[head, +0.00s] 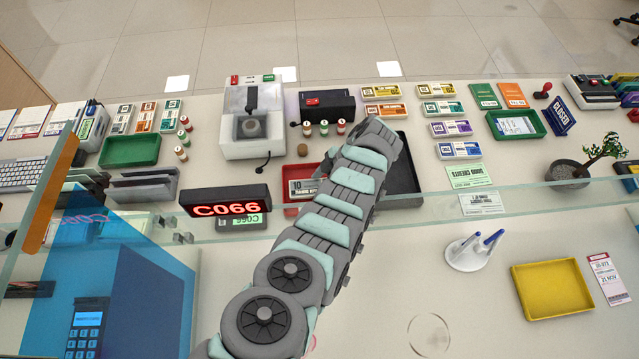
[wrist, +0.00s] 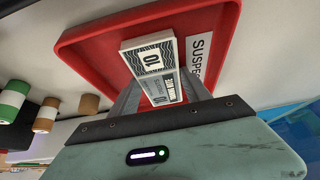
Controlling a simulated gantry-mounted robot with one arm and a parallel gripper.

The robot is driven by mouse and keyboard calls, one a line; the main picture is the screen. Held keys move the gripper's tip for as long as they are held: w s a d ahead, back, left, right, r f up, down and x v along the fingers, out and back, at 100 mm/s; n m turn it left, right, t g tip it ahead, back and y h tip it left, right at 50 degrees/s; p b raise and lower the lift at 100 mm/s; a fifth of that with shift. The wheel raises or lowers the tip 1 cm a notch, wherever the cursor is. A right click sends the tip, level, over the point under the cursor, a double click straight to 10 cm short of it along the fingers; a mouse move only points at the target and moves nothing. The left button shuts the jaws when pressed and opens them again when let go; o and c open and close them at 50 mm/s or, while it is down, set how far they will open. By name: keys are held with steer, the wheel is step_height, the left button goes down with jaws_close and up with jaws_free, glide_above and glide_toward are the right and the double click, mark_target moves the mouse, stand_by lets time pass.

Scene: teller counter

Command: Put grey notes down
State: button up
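The grey notes (wrist: 152,72) are a banded bundle marked 10, seen in the wrist view against the floor of a red tray (wrist: 85,42) labelled SUSPECT. My gripper (wrist: 161,80) has a finger along each side of the bundle and appears shut on it. Whether the bundle touches the tray floor is hard to tell. In the head view the notes (head: 303,188) show at the red tray (head: 290,211), partly behind my arm.
A C066 display (head: 225,200) stands just left of the red tray. A dark tray (head: 403,175) lies to its right, partly behind my arm. A glass screen crosses in front. A green tray (head: 130,151) and a white machine (head: 253,118) stand farther back.

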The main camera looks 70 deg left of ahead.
steer(key=o, duration=0.4)
steer(key=shift+r, duration=0.15)
steer(key=shift+r+p, duration=0.25)
steer(key=shift+p, duration=0.15)
steer(key=shift+w+r, duration=0.25)
steer(key=v, duration=1.1)
steer(key=shift+b, duration=0.45)
steer(key=shift+d, duration=0.15)
